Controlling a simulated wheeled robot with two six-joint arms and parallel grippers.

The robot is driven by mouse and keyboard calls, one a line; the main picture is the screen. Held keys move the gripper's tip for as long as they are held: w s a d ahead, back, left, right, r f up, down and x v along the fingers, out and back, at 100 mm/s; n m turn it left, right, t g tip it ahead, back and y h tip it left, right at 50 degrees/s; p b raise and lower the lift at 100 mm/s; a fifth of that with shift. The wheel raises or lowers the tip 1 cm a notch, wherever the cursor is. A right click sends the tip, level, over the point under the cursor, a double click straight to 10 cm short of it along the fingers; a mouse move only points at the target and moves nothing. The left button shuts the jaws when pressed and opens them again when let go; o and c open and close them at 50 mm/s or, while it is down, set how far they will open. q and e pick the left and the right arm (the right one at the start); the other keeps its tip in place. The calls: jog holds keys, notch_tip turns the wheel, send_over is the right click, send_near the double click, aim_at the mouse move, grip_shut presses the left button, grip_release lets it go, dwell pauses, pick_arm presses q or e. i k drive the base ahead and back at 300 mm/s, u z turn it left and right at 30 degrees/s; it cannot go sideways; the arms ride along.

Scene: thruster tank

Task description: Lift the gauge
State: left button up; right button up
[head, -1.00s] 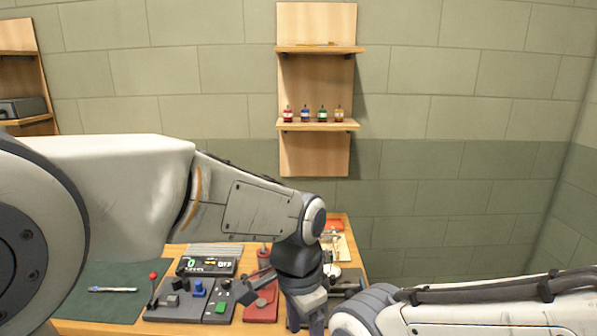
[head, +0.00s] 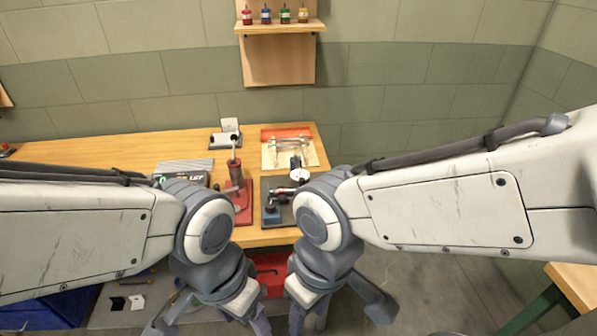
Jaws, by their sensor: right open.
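The gauge seems to be the small round white-faced dial (head: 300,175) at the right end of the wooden bench (head: 110,150). It stands just behind a dark fixture (head: 270,188) with metal parts. My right forearm and wrist partly cover that area. My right gripper (head: 335,312) hangs in front of the bench edge, below the gauge, with its fingers spread and nothing between them. My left gripper (head: 213,318) hangs beside it on the left, near the bottom edge of the picture. Its fingers also look spread and empty.
A red hand press (head: 239,185) stands left of the fixture. A tray with a red part (head: 286,133) lies behind the gauge. A wall shelf (head: 280,27) holds small bottles. A red bin (head: 270,270) and a blue bin (head: 45,308) are below the bench front.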

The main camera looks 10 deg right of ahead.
aim_at(299, 168)
jog(key=k, duration=0.65)
jog(key=u, duration=0.75)
jog(key=i, duration=1.15)
jog(key=z, duration=0.3)
